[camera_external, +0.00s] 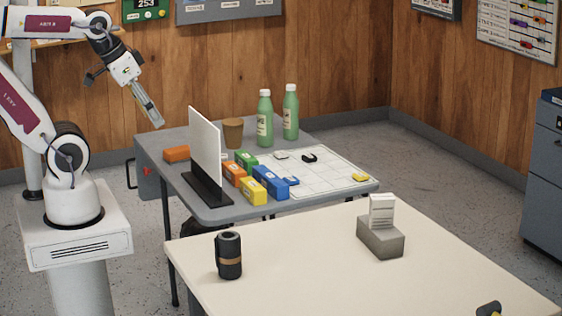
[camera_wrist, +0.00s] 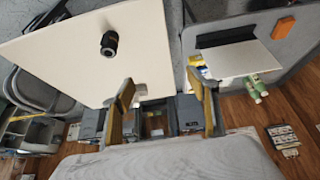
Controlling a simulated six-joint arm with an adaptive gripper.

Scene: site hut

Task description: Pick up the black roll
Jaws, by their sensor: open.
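The black roll (camera_external: 229,255) stands upright on the cream table (camera_external: 330,275), near its left front part, with a tan band around its lower half. In the wrist view the roll (camera_wrist: 109,43) shows from above, up and left of my fingers, with clear table around it. My gripper (camera_external: 150,107) is raised at the upper left, over the far side of the grey table, well away from the roll. In the wrist view my gripper (camera_wrist: 165,98) has its two fingers apart with nothing held between them.
A white upright panel (camera_external: 205,145) on a dark base stands on the grey table (camera_external: 165,145). Coloured blocks, a brown cup (camera_external: 233,132) and two green bottles (camera_external: 265,118) are near it. A grey block (camera_external: 380,240) holds white cards on the cream table.

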